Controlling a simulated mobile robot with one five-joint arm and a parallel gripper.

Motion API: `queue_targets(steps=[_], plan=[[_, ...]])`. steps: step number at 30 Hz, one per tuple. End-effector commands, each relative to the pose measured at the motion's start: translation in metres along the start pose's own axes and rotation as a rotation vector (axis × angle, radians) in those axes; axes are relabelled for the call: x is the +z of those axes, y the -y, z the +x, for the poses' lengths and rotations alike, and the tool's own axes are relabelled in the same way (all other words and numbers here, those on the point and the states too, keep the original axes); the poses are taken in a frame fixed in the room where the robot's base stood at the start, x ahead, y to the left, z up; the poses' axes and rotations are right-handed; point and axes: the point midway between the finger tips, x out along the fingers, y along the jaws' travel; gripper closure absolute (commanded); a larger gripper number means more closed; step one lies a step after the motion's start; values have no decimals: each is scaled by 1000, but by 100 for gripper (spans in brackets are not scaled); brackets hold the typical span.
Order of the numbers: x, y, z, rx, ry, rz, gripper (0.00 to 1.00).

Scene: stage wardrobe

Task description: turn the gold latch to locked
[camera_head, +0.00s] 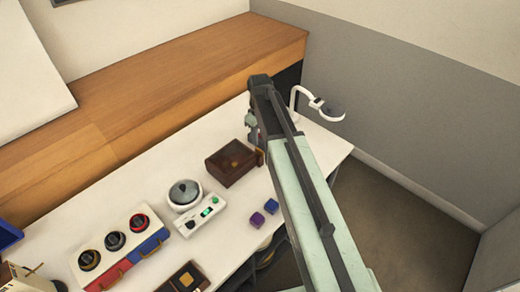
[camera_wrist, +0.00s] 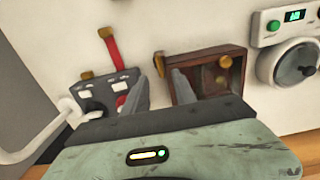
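The brown box (camera_head: 232,162) stands on the white table, left of my arm's end. In the wrist view the box (camera_wrist: 208,58) shows a round gold knob (camera_wrist: 222,62) inside its frame. A small gold piece (camera_wrist: 158,64) stands at its left edge, just beyond and between my fingertips. A grey unit (camera_wrist: 105,88) left of it has gold parts and a red bar (camera_wrist: 115,50). I cannot tell for sure which gold part is the latch, or its setting. My gripper (camera_wrist: 160,76) is open, fingers apart, with nothing visibly held. In the head view my arm mostly hides it.
A white lamp (camera_head: 328,109) stands at the table's far right. A round-topped white device (camera_head: 185,193) with a green display, a red and blue unit (camera_head: 125,250) with dark knobs, and purple and blue cubes (camera_head: 258,219) stand on the table. Bare tabletop (camera_head: 225,235) lies between them.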

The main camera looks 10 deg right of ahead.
Motion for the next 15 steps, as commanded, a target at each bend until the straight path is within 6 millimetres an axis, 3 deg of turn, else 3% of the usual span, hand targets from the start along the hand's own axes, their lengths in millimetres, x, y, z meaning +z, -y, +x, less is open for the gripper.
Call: queue_targets(steps=[1,9,15], plan=[[0,0,14,0,0,1,67],[0,0,61,0,0,2,67],[1,-1,69,0,0,3,67]])
